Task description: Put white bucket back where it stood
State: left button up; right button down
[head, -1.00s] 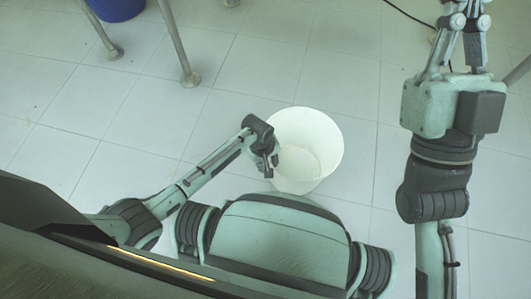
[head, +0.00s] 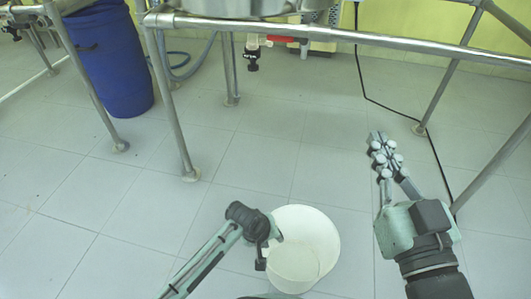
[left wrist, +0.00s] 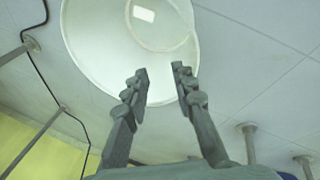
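The white bucket (head: 318,232) stands upright on the floor in the lower middle of the head view, its opening facing up. In the left wrist view the bucket (left wrist: 95,50) fills the upper middle, with its round bottom visible inside. My left gripper (head: 264,255) is at the bucket's left rim. In the left wrist view the fingers of my left gripper (left wrist: 161,85) are apart, with a gap between them, and overlap the bucket's near side. I cannot tell whether they touch it. My right gripper (head: 384,155) is over the floor right of the bucket, holding nothing visible.
A blue barrel (head: 107,60) stands at the back left. A metal frame (head: 300,32) spans the back, with legs on the floor. A black cable (head: 400,115) runs along the floor at the right. The tiled floor between bucket and frame is clear.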

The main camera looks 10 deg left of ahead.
pick_arm(q)
notch_tip(320, 180, up, 24)
jog(key=w+d+f+m+t+h, duration=0.1)
jog(key=w+d+m+t+h, duration=0.15)
jog(key=m+t, duration=0.5)
jog(key=s+a+r+m+t+h, duration=0.1)
jog(key=r+t, duration=0.3)
jog(key=r, duration=0.5)
jog(key=s+a+r+m+t, duration=0.1)
jog(key=s+a+r+t, duration=0.1)
jog(key=r, duration=0.7)
jog(key=shift+s+a+r+t+h, duration=0.2)
jog(key=shift+s+r+t+h, duration=0.15)
jog(key=shift+s+t, duration=0.45)
jog(key=shift+o, duration=0.9)
